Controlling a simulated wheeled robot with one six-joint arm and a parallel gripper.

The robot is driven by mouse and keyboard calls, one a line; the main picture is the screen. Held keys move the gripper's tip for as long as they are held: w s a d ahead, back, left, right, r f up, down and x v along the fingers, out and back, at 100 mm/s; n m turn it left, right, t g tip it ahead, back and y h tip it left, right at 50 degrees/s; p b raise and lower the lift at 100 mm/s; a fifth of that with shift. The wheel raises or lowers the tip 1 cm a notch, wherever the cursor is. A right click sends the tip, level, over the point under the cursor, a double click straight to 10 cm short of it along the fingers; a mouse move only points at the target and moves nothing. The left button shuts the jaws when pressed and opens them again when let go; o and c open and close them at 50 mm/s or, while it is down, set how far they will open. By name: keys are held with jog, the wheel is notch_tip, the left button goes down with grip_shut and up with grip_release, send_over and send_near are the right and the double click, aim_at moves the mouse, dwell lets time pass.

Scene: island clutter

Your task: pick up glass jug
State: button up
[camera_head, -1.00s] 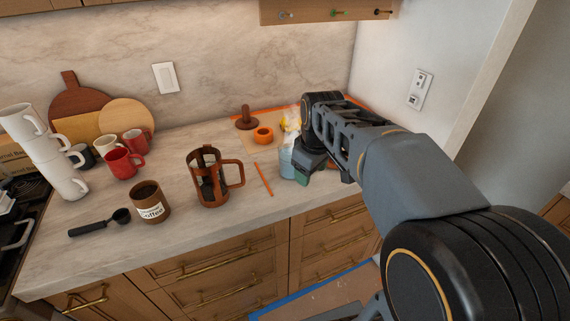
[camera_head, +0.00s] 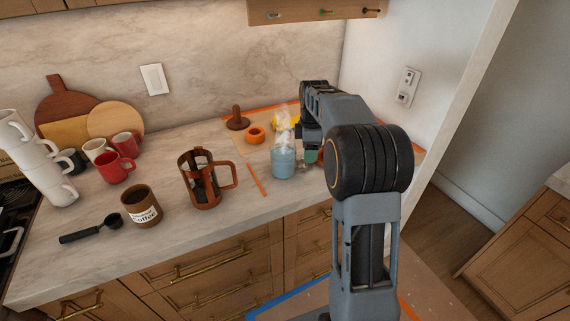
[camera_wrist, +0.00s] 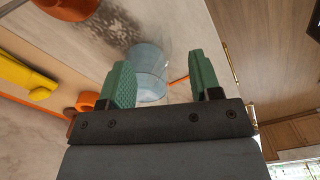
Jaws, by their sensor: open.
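A pale blue see-through vessel (camera_head: 284,163), which I take as the glass jug, stands upright on the counter with steam above it. In the wrist view the glass jug (camera_wrist: 150,68) shows beyond and between the fingertips, nearer the left finger. My gripper (camera_wrist: 160,78) has two green fingers spread apart with nothing held between them. In the head view my gripper (camera_head: 311,156) is just right of the jug and partly hidden by my arm. I cannot tell whether a finger touches the jug.
A brown-framed French press (camera_head: 200,180) and a coffee tin (camera_head: 141,206) stand left of the jug. An orange stick (camera_head: 257,180) lies between press and jug. An orange ring (camera_head: 255,135) and a yellow object (camera_wrist: 25,80) are close behind. Mugs (camera_head: 115,167) stand farther left.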

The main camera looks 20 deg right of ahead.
aim_at(308, 165)
jog(key=shift+a+f+p, duration=0.15)
jog(key=shift+f+p, duration=0.15)
jog(key=shift+f, duration=2.95)
jog(key=shift+c, duration=0.5)
grip_shut()
jog(key=shift+r, duration=0.1)
